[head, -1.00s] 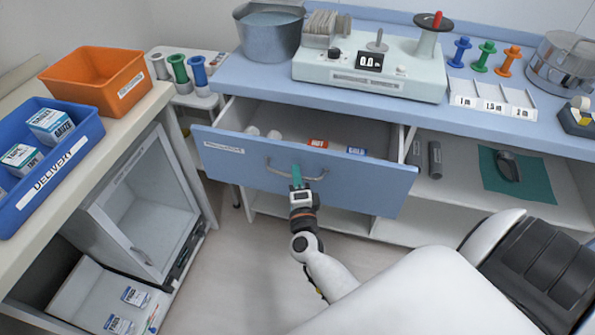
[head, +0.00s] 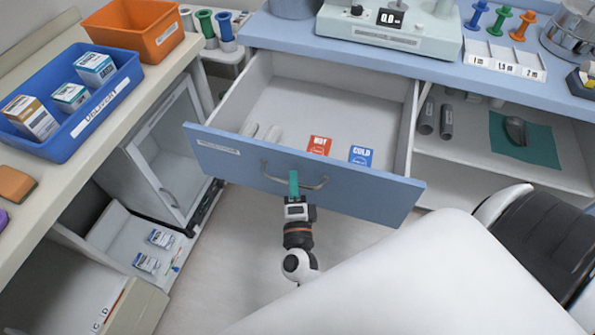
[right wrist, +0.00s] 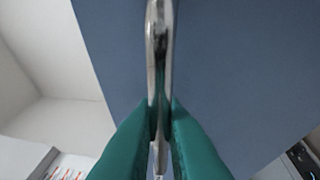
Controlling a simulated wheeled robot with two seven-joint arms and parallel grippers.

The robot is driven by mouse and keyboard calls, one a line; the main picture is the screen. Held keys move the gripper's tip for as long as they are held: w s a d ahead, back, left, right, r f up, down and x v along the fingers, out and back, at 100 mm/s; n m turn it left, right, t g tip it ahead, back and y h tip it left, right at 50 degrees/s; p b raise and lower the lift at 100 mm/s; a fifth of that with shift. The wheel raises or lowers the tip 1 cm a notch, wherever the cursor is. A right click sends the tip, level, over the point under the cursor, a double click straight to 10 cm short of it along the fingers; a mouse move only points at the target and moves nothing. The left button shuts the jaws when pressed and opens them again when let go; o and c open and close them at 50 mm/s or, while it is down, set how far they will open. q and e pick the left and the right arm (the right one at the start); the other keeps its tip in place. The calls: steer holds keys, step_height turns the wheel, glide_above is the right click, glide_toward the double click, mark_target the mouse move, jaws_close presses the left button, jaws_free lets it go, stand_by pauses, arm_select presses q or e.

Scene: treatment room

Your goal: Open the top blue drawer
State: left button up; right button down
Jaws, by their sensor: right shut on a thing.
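The top blue drawer (head: 225,156) is pulled well out from under the blue counter, with its inside showing in the head view. Its curved metal handle (head: 273,178) is on the front panel. My right gripper (head: 293,184) is at the handle, its green fingertips shut on the bar. In the right wrist view the handle (right wrist: 159,55) runs between the two green fingers (right wrist: 160,135), against the blue drawer front (right wrist: 240,70). Inside the drawer lie a red HOT pack (head: 319,146), a blue COLD pack (head: 361,156) and pale rolls (head: 262,132). My left gripper is not in view.
At left, a bench holds a blue delivery bin (head: 63,151) with boxes and an orange bin (head: 165,47). A glass-doored cabinet (head: 168,140) stands below. A white machine (head: 385,38) sits on the counter. Open shelf (head: 470,165) lies right of the drawer.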

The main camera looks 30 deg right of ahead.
steer(key=shift+s+a, duration=0.2)
steer(key=shift+s, duration=0.05)
steer(key=c, duration=1.5)
jaws_free()
